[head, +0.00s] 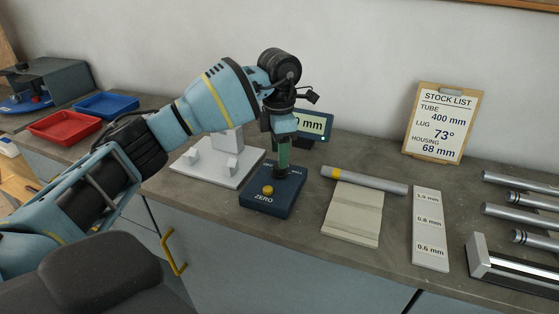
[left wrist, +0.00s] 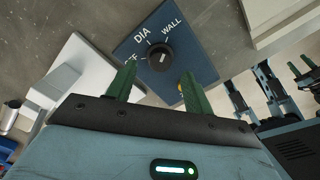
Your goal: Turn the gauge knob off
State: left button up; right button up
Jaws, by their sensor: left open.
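The gauge (head: 272,190) is a dark blue box on the bench with a yellow button marked ZERO. Its black round knob (left wrist: 160,57) shows in the left wrist view, with OFF, DIA and WALL printed around it. The knob has a short white mark; which label it points at is hard to tell. My left gripper (head: 283,168) points down over the gauge and hides the knob in the head view. Its green fingers (left wrist: 158,88) are open, apart, with nothing between them. The lit display (head: 314,124) behind is partly covered and reads "0 mm" at its visible end.
A white fixture (head: 218,165) stands left of the gauge. A grey tube (head: 364,180) with a yellow band, a beige block (head: 352,213) and a thickness strip (head: 430,230) lie to the right. Red (head: 65,127) and blue (head: 106,105) trays are far left.

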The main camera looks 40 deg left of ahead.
aim_at(279, 170)
pick_arm(q)
notch_tip(279, 170, down, 3)
jog(key=shift+f, duration=0.25)
pick_arm(e)
jog(key=shift+w+r, duration=0.25)
jog(key=shift+w, duration=0.45)
pick_arm(q)
jog(key=c, duration=1)
pick_arm(e)
jog(key=shift+s, duration=0.45)
